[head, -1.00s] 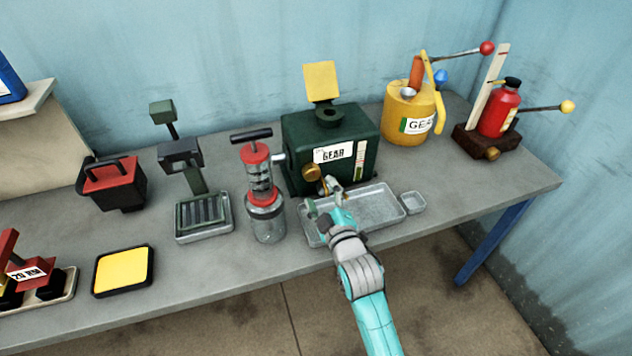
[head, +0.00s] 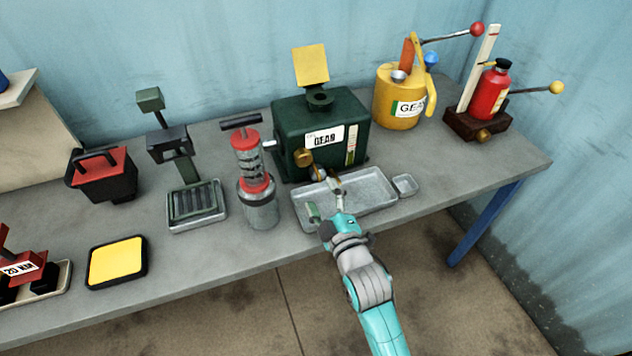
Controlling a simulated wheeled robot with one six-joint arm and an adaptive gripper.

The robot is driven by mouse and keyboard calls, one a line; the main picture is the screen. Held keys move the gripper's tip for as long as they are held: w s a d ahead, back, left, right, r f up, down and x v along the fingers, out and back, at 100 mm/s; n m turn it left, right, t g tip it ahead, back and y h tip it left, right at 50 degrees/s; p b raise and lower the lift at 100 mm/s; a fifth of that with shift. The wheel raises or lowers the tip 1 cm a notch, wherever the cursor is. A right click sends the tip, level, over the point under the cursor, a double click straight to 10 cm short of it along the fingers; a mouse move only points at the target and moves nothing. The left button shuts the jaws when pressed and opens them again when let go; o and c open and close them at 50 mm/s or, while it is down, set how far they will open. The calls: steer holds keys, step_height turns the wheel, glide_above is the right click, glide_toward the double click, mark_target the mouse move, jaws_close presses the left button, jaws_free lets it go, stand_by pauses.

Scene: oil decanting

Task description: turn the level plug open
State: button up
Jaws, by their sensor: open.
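The dark green gear box (head: 345,110) stands on the bench with its yellow lid flap (head: 310,66) raised. A round brass plug (head: 302,157), seemingly the level plug, sits low on its front left. Its turn position is too small to tell. A small metal fitting (head: 320,174) shows just below and right of it. My gripper (head: 337,190) is open, over the metal tray, in front of the box and below right of the brass plug. It appears apart from the plug. The fingertips are small and partly merge with the tray.
The metal tray (head: 376,195) lies in front of the box, with a small dish (head: 405,184) to its right. A red-topped pump cylinder (head: 258,207) stands close left. A yellow can (head: 393,85) stands right.

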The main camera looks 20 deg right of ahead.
mark_target(305, 161)
steer(key=n, duration=0.5)
steer(key=shift+w+n, duration=0.15)
steer(key=shift+n, duration=0.15)
steer(key=n, duration=0.3)
steer(key=shift+n, duration=0.4)
steer(key=n, duration=0.3)
steer(key=shift+w+n, duration=0.1)
steer(key=shift+n, duration=0.3)
steer(key=n, duration=0.3)
steer(key=shift+w+n, duration=0.1)
steer(key=shift+n, duration=0.3)
steer(key=w, duration=1)
steer(key=shift+w, duration=0.4)
steer(key=c, duration=1.2)
